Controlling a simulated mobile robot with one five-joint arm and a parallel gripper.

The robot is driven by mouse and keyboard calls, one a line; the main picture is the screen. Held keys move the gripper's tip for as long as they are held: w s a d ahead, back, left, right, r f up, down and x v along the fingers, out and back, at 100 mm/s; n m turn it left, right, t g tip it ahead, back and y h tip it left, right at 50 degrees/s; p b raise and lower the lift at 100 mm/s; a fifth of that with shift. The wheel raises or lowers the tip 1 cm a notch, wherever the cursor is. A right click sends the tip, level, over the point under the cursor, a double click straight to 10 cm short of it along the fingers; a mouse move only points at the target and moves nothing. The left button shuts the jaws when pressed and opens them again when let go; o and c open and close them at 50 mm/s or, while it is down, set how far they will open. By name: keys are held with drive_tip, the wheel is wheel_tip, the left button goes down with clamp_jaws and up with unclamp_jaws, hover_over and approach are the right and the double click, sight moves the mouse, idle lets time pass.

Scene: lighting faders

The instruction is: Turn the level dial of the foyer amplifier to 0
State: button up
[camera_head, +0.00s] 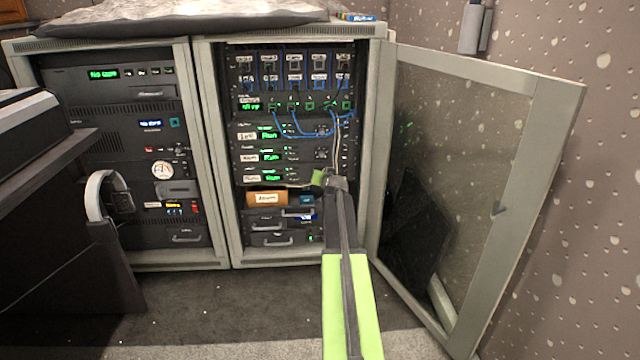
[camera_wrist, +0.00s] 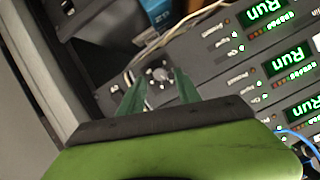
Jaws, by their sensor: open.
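The amplifiers are a stack of black units in the open right rack; the lowest (camera_head: 262,178) shows a green "Run" display. Its small label is too blurred to read surely as foyer. In the wrist view, a round dial (camera_wrist: 158,74) with pale marks around it sits on the panel of the unit nearest the boxes. The dial's pointer setting is too small to read. My gripper (camera_wrist: 161,76) is open, its two dark green fingers pointing at the panel, one on each side of the dial. I cannot tell whether they touch it. In the head view, my gripper (camera_head: 326,180) hides the dial.
The rack's mesh door (camera_head: 545,190) stands open at right. Blue patch cables (camera_head: 300,134) hang above the amplifiers, and pale cables (camera_wrist: 130,80) run beside the dial. An orange box (camera_head: 267,199) sits below.

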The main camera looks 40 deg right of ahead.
drive_tip(key=shift+w+d+f, duration=0.2)
drive_tip(key=shift+w+d, duration=0.15)
drive_tip(key=shift+w, duration=0.15)
